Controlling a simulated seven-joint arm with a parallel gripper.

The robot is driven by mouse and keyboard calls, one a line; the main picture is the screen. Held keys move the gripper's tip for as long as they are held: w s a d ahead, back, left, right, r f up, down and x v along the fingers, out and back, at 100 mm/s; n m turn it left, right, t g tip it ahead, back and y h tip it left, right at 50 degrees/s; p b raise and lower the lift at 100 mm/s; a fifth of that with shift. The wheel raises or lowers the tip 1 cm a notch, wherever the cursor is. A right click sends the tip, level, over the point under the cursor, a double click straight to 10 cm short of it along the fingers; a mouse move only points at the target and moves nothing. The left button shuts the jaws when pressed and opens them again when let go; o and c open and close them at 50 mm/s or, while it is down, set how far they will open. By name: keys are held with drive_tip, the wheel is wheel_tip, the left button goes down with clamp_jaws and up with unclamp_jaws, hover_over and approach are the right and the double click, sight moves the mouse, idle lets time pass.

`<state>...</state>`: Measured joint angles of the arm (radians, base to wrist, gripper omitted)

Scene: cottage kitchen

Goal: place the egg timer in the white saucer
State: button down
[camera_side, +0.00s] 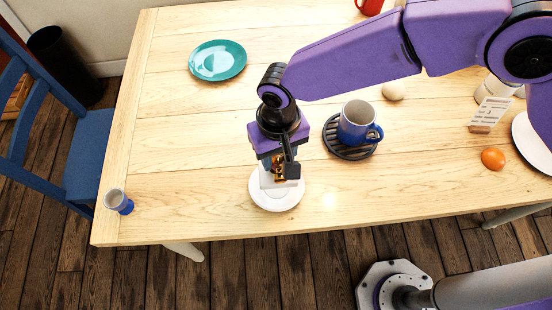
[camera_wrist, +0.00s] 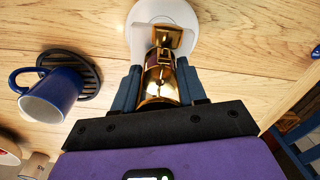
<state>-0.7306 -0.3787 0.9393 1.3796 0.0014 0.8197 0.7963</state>
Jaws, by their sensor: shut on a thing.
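The white saucer (camera_side: 277,202) lies near the front edge of the table, and its rim also shows at the top of the wrist view (camera_wrist: 180,10). My gripper (camera_side: 280,166) points down over the saucer. In the wrist view its two blue fingers (camera_wrist: 160,85) are shut on a shiny gold thing, which I take to be the egg timer (camera_wrist: 160,68). A pale squared part shows around its far end. In the side view the timer is partly hidden by my gripper. I cannot tell whether it touches the saucer.
A blue mug (camera_side: 355,122) stands on a dark slatted trivet (camera_side: 350,152) to the right of my gripper. A teal plate (camera_side: 218,60) lies further back. A pale egg (camera_side: 393,90), an orange-brown egg (camera_side: 493,159) and a small blue cup (camera_side: 118,202) stand clear of the saucer.

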sight(275, 165)
drive_tip(key=shift+w+a+f, duration=0.15)
drive_tip(key=shift+a, duration=0.05)
drive_tip(key=shift+f, duration=1.55)
drive_tip(key=shift+f, duration=0.6)
drive_tip(key=c, duration=0.6)
unclamp_jaws()
wheel_tip(275, 165, up, 13)
drive_tip(key=shift+r, duration=0.1)
drive_tip(key=shift+d, duration=0.1)
